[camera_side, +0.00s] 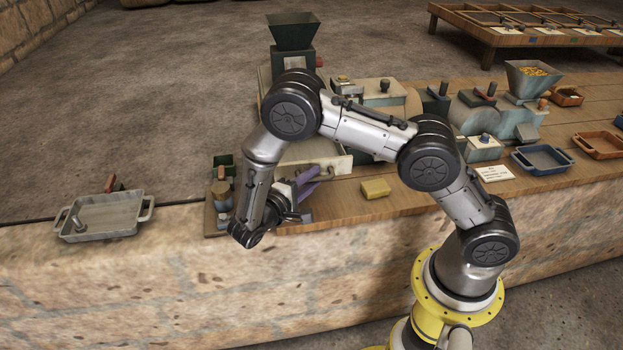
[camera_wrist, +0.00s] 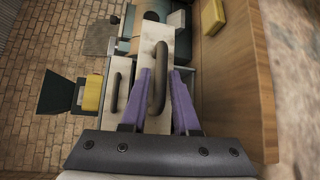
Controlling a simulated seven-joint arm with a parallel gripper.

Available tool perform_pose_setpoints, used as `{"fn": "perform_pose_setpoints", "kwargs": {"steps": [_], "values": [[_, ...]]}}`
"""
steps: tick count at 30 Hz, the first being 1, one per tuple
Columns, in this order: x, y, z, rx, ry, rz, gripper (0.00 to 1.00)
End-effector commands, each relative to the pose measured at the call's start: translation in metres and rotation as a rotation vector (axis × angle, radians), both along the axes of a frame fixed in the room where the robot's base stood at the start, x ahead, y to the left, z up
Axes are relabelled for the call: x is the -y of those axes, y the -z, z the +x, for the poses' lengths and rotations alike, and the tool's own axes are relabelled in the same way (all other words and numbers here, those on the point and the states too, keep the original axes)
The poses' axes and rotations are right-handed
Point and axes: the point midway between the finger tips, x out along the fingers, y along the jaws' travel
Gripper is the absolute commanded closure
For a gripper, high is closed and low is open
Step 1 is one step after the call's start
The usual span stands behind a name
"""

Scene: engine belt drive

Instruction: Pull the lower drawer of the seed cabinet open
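The seed cabinet stands mostly behind my arm in the side view; a pale drawer front (camera_side: 335,166) shows beside my gripper (camera_side: 308,186). In the wrist view two pale fronts with dark bar handles show: a larger one (camera_wrist: 150,112) with its handle (camera_wrist: 158,78), and a smaller one to its left with another handle (camera_wrist: 116,92). I cannot tell for sure which is the lower drawer. The purple fingers of my gripper (camera_wrist: 160,103) are apart, one on each side of the larger front's handle as seen from the wrist. Contact with the handle is not clear.
A yellow block (camera_side: 375,188) lies on the wooden bench right of my gripper. A grey metal tray (camera_side: 103,216) sits on the stone ledge at left. A green hopper (camera_side: 292,32) rises behind the arm. Blue (camera_side: 542,159) and orange (camera_side: 598,145) trays stand at right.

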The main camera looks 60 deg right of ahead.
Motion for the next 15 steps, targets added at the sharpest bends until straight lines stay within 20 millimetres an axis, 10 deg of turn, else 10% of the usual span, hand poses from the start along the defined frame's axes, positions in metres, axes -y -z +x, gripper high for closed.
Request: {"fn": "perform_pose_setpoints", "kwargs": {"steps": [15], "values": [[-0.064,-0.009,0.001,0.002,-0.004,0.000,0.71]]}}
